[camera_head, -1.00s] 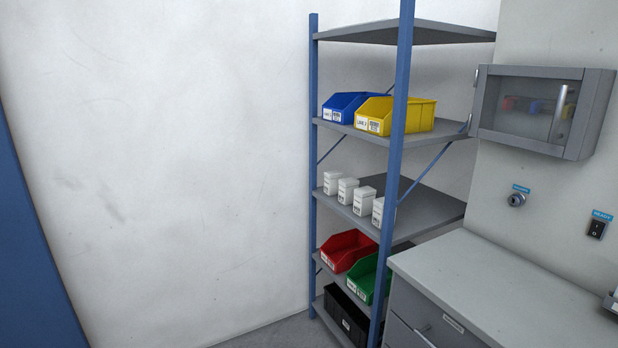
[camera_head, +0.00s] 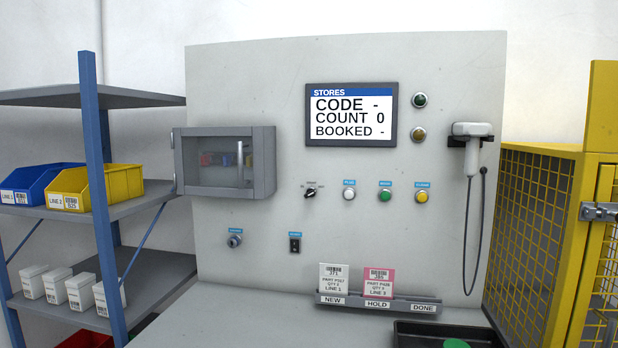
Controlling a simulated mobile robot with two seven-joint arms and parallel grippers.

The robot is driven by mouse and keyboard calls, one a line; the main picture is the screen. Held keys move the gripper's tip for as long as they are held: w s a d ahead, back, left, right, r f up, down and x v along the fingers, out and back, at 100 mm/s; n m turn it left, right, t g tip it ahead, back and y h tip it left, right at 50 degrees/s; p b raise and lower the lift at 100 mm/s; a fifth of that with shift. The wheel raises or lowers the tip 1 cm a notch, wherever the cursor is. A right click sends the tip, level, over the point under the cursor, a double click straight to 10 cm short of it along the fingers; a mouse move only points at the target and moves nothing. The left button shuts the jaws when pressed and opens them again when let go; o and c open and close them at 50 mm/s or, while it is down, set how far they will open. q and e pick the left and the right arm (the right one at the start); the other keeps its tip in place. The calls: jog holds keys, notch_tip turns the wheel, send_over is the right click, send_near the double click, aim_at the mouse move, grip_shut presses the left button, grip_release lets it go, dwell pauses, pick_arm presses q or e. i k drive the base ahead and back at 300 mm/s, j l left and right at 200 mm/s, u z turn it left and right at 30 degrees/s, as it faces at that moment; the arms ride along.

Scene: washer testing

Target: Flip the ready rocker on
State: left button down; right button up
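The ready rocker (camera_head: 295,243) is a small black rocker switch under a blue label on the grey panel (camera_head: 260,290), low and left of the middle. It sits right of a round key-like switch (camera_head: 235,240) and below a rotary selector. Its on or off position is too small to tell. Neither of my grippers shows in the view.
A glass-door cabinet (camera_head: 225,162), a screen (camera_head: 351,114), coloured buttons and a corded scanner (camera_head: 472,140) are on the panel. A card rack (camera_head: 376,303) and black tray (camera_head: 450,335) stand below. Shelving (camera_head: 150,205) is left; a yellow mesh cage (camera_head: 530,240) is right.

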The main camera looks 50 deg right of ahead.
aim_at(295, 245)
jog(key=z, duration=1.65)
